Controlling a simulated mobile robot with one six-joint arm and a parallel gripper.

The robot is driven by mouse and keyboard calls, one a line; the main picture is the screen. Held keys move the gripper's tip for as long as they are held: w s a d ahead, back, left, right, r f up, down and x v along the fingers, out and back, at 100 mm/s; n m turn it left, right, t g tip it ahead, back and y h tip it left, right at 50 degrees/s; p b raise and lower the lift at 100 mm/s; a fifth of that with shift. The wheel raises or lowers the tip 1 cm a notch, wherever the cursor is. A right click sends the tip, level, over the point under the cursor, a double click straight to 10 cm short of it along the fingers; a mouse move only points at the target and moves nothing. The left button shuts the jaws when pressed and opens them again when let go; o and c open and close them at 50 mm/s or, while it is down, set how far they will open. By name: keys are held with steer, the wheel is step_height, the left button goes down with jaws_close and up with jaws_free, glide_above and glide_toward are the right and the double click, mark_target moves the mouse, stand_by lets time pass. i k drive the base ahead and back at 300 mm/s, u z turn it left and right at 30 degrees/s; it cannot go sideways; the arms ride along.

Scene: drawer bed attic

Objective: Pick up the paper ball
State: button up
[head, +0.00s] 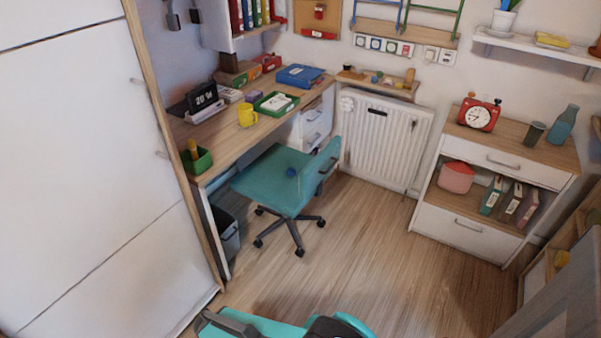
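I cannot pick out a paper ball for certain. No gripper fingers can be made out in the head view. Teal and black parts show at the bottom edge, cut off by the frame, and I cannot tell what they are.
The wooden desk (228,135) holds a yellow mug (247,115) and a green tray. A dark bin (227,234) stands under it. A radiator (384,146) and a low cabinet (460,233) line the back. The wooden floor (370,260) between is clear.

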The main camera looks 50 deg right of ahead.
mark_target(291, 172)
steer(key=u, duration=0.5)
steer(key=k, duration=0.1)
steer(key=z, duration=2.1)
steer(key=k, duration=0.9)
steer(key=u, duration=0.1)
steer(key=i, duration=0.8)
